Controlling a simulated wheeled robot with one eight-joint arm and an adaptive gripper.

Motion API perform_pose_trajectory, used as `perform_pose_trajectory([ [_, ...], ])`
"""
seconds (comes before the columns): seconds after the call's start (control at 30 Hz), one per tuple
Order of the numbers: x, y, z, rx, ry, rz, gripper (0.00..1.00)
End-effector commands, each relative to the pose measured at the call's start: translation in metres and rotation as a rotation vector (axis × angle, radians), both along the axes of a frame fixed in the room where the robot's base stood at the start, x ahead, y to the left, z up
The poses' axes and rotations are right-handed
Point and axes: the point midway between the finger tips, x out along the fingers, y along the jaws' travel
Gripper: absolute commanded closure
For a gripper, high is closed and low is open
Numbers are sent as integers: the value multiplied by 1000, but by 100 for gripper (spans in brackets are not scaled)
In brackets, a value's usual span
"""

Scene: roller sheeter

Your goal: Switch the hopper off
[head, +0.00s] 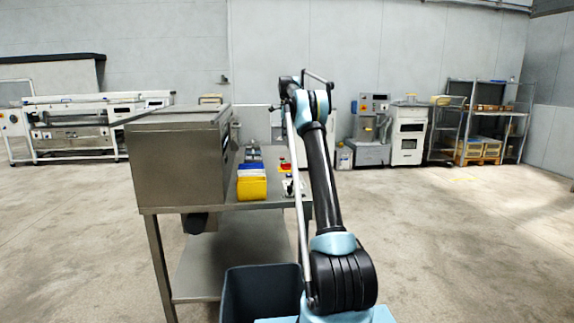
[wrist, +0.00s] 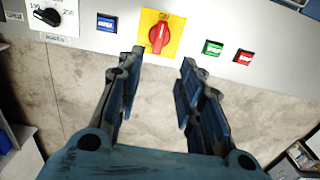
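In the wrist view a grey control panel (wrist: 275,25) runs across the top. It carries a red rotary switch (wrist: 159,36) on a yellow plate (wrist: 172,50), with a blue button (wrist: 107,23) to its left. A green button (wrist: 213,47) and a red button (wrist: 243,57) sit to its right, and a black dial knob (wrist: 46,16) is at the far left. The button labels are too small to read, so I cannot tell which is the hopper's. My gripper (wrist: 162,58) is open and empty, its fingertips just below the red switch. Contact is not visible.
In the head view a steel cabinet (head: 178,155) stands on a steel table (head: 270,205), beside a yellow container (head: 252,188). A dark bin (head: 260,295) stands in front. Machines and shelves line the back wall. The floor at right is clear.

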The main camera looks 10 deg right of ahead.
Motion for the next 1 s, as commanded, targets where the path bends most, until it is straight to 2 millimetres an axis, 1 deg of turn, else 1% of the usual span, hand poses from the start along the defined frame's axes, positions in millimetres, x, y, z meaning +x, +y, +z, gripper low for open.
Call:
perform_pose_trajectory([
  [0.03,0,1,-8,0,0,1,66],
  [0.17,0,2,-28,0,0,3,66],
  [0.7,-1,3,-119,0,0,3,66],
  [0.83,0,3,-134,0,0,4,66],
  [1.0,0,3,-144,0,0,3,66],
])
